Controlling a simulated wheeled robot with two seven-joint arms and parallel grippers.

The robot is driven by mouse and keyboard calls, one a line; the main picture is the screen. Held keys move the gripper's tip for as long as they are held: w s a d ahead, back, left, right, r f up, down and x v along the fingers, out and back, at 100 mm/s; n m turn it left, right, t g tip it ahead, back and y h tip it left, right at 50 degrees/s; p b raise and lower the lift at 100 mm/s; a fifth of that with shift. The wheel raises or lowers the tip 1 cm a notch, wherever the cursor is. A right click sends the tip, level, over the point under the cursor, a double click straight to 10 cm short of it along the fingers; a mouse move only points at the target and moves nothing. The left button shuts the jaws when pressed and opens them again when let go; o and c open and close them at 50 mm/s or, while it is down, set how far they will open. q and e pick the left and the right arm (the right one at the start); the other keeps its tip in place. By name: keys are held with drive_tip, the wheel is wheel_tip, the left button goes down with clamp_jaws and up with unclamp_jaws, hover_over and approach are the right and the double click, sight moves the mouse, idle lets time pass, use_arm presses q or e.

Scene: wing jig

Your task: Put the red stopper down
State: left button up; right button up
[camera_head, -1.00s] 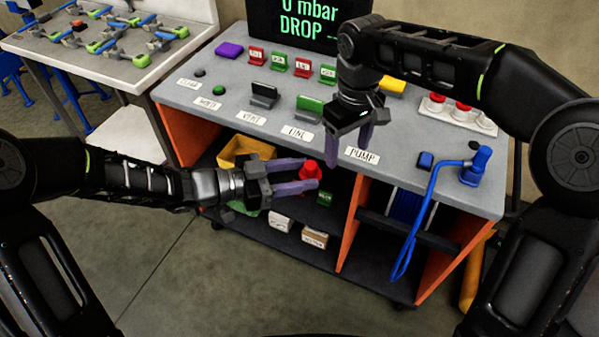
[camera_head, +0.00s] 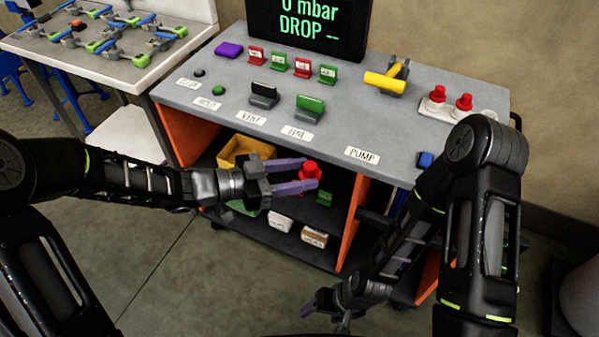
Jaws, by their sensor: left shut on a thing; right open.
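My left gripper (camera_head: 305,174) is shut on the red stopper (camera_head: 311,170). It holds the stopper in front of the cart's open shelf, below the level of the top. A white holder (camera_head: 432,111) at the right of the grey top carries two other red stoppers (camera_head: 437,94) (camera_head: 464,101). The holder's right end (camera_head: 489,115) is partly hidden by my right arm, and no red shows there. My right gripper (camera_head: 326,312) is open and empty, low at the bottom of the view, in front of the cart.
The grey cart top (camera_head: 215,108) bears clips, labels, a purple block (camera_head: 229,49) and a yellow-handled part (camera_head: 385,80). A screen (camera_head: 305,25) reads "0 mbar DROP". A yellow bin (camera_head: 240,150) sits on the shelf. The top's front strip near the PUMP label (camera_head: 362,155) is clear.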

use_arm(q)
drive_tip(key=shift+w+r, duration=0.1)
idle(0.3)
drive_tip(key=w+a+n+t+y, duration=1)
drive_tip(key=w+a+n, duration=0.15)
drive_tip(key=a, duration=0.25)
drive_tip(key=a+f+n+y, duration=0.1)
drive_tip(key=a, duration=0.2)
drive_tip(key=a+f+n+t+y, duration=0.1)
drive_tip(key=a+y, duration=0.1)
drive_tip(key=a, duration=0.1)
drive_tip(key=a+f+n+y, duration=0.1)
drive_tip(key=a+y, duration=0.1)
drive_tip(key=a, duration=0.1)
drive_tip(key=shift+w+f, duration=0.35)
